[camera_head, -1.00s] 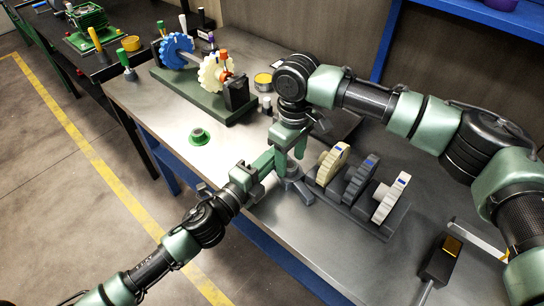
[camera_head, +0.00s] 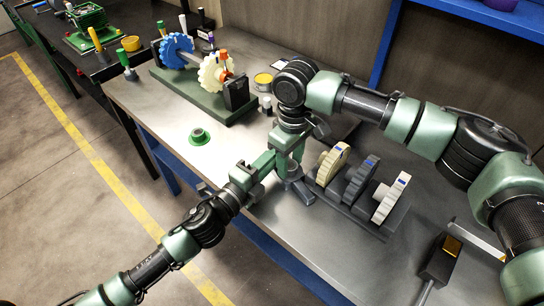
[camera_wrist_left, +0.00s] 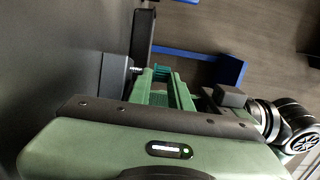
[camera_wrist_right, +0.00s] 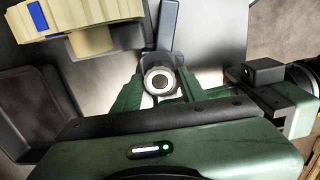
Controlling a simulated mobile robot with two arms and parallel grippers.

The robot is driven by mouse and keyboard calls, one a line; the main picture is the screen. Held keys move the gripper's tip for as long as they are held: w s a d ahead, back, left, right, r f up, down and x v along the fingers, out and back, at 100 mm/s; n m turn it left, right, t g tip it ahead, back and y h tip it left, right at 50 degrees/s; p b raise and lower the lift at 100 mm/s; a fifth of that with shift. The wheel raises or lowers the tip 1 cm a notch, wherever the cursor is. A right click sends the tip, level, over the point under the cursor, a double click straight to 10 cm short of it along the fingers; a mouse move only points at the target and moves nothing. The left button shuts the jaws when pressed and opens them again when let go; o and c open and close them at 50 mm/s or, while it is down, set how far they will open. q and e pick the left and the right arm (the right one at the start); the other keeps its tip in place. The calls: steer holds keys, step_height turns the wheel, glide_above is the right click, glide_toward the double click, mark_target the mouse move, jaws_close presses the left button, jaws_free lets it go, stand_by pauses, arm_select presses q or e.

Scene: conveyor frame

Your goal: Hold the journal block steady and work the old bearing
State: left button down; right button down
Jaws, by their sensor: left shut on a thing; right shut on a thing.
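The grey journal block (camera_head: 297,190) stands on the steel bench, left of the gear rack, mostly hidden by my grippers. My left gripper (camera_head: 272,160) reaches in from the left and is shut at the block; the left wrist view shows its fingers (camera_wrist_left: 163,88) closed beside a dark grey body, with the gripped part hidden. My right gripper (camera_head: 293,152) points down from above and is shut on the old bearing. In the right wrist view a round grey ring, the old bearing (camera_wrist_right: 160,82), sits between its two green fingers. A green-flanged ring (camera_head: 199,137) lies apart on the bench.
A dark rack (camera_head: 365,217) with upright gears stands close right of the block. A green fixture (camera_head: 205,103) with blue and cream gears is behind left. A yellow tin (camera_head: 263,79) stands nearby. The bench's front left is clear.

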mark_target(290, 166)
arm_select(q)
steer(key=shift+a+f, duration=0.1)
arm_select(e)
steer(key=shift+r, duration=0.35)
steer(key=shift+r, duration=2.85)
arm_select(q)
steer(key=c, duration=1.2)
jaws_free()
steer(key=v, duration=1.2)
